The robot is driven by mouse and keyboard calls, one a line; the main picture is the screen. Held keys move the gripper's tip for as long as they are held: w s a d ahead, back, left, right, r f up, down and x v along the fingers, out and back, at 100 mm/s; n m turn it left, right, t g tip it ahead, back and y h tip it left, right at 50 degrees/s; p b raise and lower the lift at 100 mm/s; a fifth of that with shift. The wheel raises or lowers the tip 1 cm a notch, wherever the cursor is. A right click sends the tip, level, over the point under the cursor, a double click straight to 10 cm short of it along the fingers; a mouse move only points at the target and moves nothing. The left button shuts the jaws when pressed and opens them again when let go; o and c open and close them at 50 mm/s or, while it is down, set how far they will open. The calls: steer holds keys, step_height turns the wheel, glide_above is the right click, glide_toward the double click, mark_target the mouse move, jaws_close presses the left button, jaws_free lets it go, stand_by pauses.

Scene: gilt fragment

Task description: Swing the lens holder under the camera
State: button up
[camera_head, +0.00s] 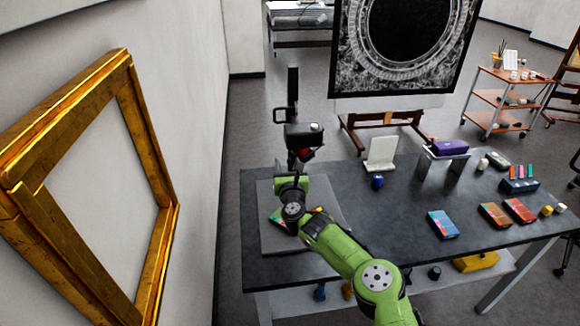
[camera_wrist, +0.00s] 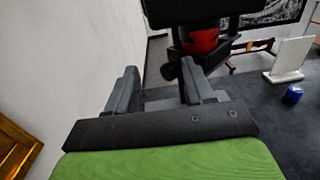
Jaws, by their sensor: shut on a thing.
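The black camera (camera_head: 303,136) hangs on an upright stand at the back left of the dark table. It also shows at the top of the wrist view (camera_wrist: 188,11). A red part with black edges (camera_wrist: 201,42) sits just below the camera body. My gripper (camera_wrist: 158,78) is just in front of and below the camera, its two grey fingers apart and shut on the lens holder. The held part is hard to make out between the fingers. A small dark knob (camera_wrist: 168,72) shows beside the right finger. In the head view my green arm hides much of this spot.
A grey board (camera_head: 273,240) with a colourful piece (camera_head: 276,217) lies under my arm. A gilt frame (camera_head: 150,150) is by the left wall.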

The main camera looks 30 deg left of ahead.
steer(key=shift+f, duration=0.1)
steer(key=shift+d, duration=0.1)
steer(key=b+v, duration=0.1)
steer(key=v, duration=1.4)
steer(key=shift+s, duration=0.35)
steer(key=shift+d, duration=0.15)
